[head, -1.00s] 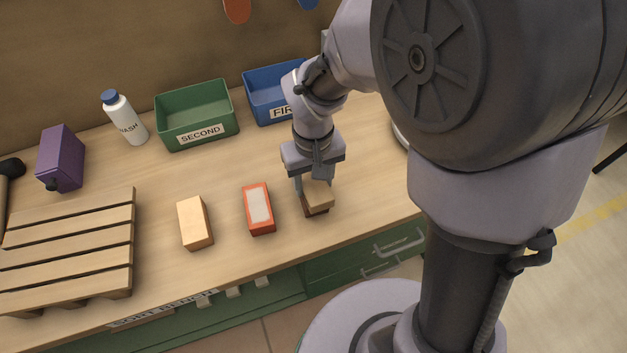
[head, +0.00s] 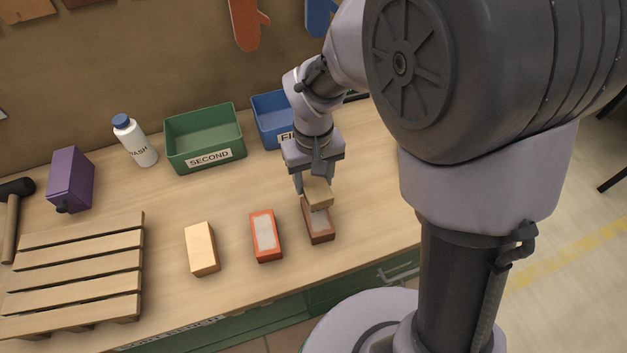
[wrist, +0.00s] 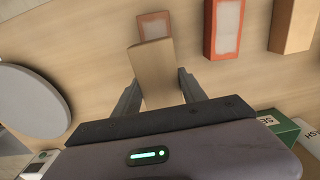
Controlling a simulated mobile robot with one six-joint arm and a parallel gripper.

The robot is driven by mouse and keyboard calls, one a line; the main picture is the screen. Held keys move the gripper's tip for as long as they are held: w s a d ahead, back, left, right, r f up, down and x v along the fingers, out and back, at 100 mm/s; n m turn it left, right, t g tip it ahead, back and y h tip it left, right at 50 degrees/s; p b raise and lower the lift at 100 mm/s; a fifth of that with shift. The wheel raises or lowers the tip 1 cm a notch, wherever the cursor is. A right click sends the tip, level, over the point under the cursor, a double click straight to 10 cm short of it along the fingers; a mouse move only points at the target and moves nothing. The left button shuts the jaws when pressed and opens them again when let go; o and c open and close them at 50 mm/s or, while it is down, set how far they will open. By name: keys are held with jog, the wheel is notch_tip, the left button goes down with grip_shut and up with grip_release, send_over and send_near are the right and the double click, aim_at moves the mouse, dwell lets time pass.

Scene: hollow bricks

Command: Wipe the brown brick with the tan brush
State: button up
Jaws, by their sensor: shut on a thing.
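The tan brush (head: 318,192) is a plain block held between the fingers of my gripper (head: 315,184). It also shows between the fingers in the wrist view (wrist: 154,68). The brown brick (head: 319,224) lies on the bench just in front of the brush, with a pale panel in its top. In the wrist view the brown brick (wrist: 153,25) shows beyond the brush's far end. The brush overlaps the brick's back end in the head view; I cannot tell whether they touch.
An orange brick (head: 265,236) and a tan block (head: 201,249) lie to the left. A slatted pallet (head: 80,272), purple box (head: 71,180), mallet (head: 12,215) and wash bottle (head: 135,141) are further left. Green SECOND (head: 205,135) and blue (head: 270,115) bins stand behind.

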aim_at(314, 178)
jog(key=shift+w+r+p, duration=0.2)
jog(key=shift+r+p, duration=0.45)
jog(key=shift+r, duration=0.25)
notch_tip(314, 178, up, 3)
jog(key=p, duration=0.2)
jog(key=shift+s+p, duration=0.1)
jog(key=shift+p, duration=0.2)
